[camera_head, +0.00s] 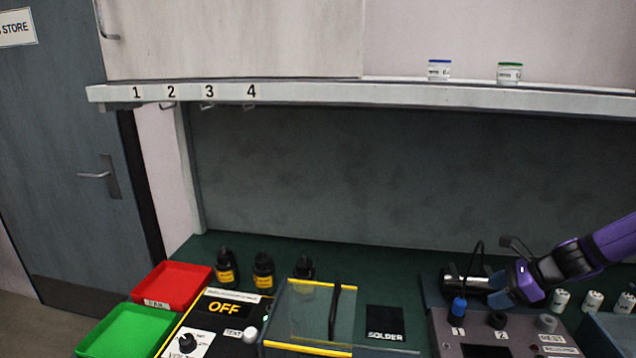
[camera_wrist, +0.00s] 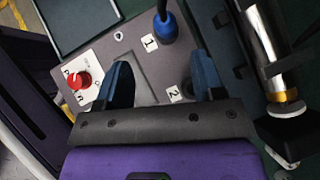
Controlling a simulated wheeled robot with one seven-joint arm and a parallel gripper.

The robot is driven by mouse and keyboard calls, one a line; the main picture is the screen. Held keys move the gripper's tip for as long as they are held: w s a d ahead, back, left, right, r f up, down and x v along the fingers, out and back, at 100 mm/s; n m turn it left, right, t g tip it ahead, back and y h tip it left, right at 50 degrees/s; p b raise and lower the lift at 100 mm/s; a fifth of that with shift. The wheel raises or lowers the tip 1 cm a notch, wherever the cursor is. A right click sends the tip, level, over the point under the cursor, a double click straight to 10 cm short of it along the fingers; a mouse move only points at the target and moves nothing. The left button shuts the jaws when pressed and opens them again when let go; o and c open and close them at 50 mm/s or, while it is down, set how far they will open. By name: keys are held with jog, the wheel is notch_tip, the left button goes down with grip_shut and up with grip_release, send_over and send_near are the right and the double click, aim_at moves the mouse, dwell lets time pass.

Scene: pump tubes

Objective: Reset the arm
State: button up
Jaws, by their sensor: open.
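My gripper (camera_head: 515,289) is at the end of my purple arm on the right side of the bench. Its two blue fingers are apart with nothing between them, as the wrist view (camera_wrist: 163,88) shows. It hangs over the grey control box (camera_head: 441,325), close to the sockets marked 1 and 2. A blue plug (camera_head: 459,307) with a black cable sits at the socket marked 1; it also shows in the wrist view (camera_wrist: 166,27). The socket marked 2 (camera_head: 497,320) has a black top. A red knob (camera_wrist: 80,81) shows on the box in the wrist view.
A metal cylinder in a black holder (camera_head: 466,283) stands close behind the box. Several small white cylinders (camera_head: 560,300) stand to the right. A red tray (camera_head: 171,285), a green tray (camera_head: 127,333) and black bottles (camera_head: 263,275) are at left. A shelf (camera_head: 330,94) runs above the bench.

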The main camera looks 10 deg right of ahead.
jog(key=s+a+r+n+g+h, duration=0.2)
jog(key=s+a+r+n+h, duration=0.1)
jog(key=a+r+n, duration=0.5)
jog(key=s+a+r+n+g+h, duration=0.1)
jog(key=s+a+r+n+h, duration=0.3)
jog(key=r+n, duration=0.5)
jog(key=s+a+r+n+t, duration=0.1)
jog(key=s+a+r+n, duration=0.2)
jog(key=s+r, duration=0.4)
jog(key=s+a+r+n+t, duration=0.2)
jog(key=s+a+r+n, duration=0.1)
jog(key=s+r, duration=0.4)
jog(key=shift+s+a+r+n, duration=0.3)
jog(key=shift+s+n, duration=0.05)
jog(key=shift+n, duration=0.55)
jog(key=shift+w, duration=0.1)
dwell(0.6)
